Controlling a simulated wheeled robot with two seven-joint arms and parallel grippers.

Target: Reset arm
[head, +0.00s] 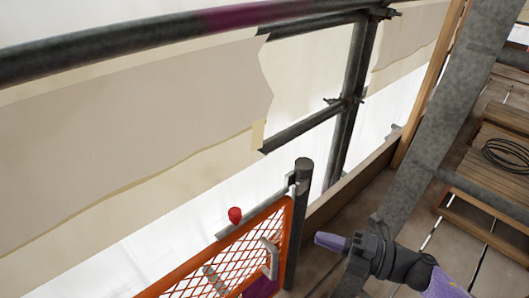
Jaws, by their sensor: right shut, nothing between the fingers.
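My right gripper (329,242) is in the lower middle of the head view, on an arm that comes in from the bottom right. Its purple fingers are shut together and point left, with nothing held between them. In the picture they lie just right of a dark upright post (299,215) and the orange mesh gate (225,262). I cannot tell the distance in depth, but no contact shows. My left gripper is not in view.
A small red piece (235,215) shows at the gate's top edge. A grey handle (271,258) is on the gate. Scaffold tubes (150,42) and pale sheeting (130,130) lie behind. A broad grey beam (440,110) slants at right. A coiled black cable (508,155) lies on wooden boards.

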